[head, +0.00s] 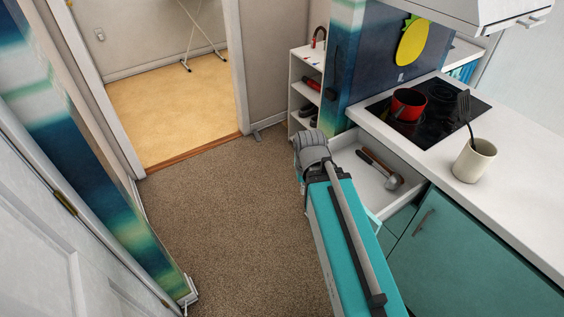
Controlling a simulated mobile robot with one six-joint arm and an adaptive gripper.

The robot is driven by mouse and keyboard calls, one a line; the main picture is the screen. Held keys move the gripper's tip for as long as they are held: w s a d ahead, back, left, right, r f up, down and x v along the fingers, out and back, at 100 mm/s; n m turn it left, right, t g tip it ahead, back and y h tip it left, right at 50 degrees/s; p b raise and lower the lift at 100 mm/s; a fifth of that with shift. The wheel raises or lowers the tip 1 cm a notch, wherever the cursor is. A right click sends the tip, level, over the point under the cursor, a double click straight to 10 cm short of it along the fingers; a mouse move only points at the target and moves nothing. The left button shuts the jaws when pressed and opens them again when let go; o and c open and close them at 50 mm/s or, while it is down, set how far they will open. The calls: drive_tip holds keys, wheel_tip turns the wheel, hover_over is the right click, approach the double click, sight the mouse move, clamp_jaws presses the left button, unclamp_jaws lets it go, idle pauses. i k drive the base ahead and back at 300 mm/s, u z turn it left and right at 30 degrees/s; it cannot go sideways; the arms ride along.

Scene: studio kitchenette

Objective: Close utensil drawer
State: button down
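The utensil drawer (352,159) is pulled open from under the counter, with its pale interior showing. A ladle (392,181) and a wooden-handled utensil (376,161) lie inside it. A long teal body with a grey bar along its top covers the drawer's front side; I cannot tell whether it touches the drawer or is part of me. My gripper cannot be made out in the head view. The drawer's handle is not clearly visible.
A cream mug (473,163) with dark utensils stands on the white counter (520,203). A red pot (409,104) sits on the black hob (440,112). A white shelf (297,88) stands beyond. Brown carpet (215,215) is clear toward the doorway.

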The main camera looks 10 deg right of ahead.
sight(380, 203)
drive_tip(key=u, duration=1)
drive_tip(key=k, duration=0.55)
drive_tip(key=z, duration=1.35)
drive_tip(key=i, duration=0.4)
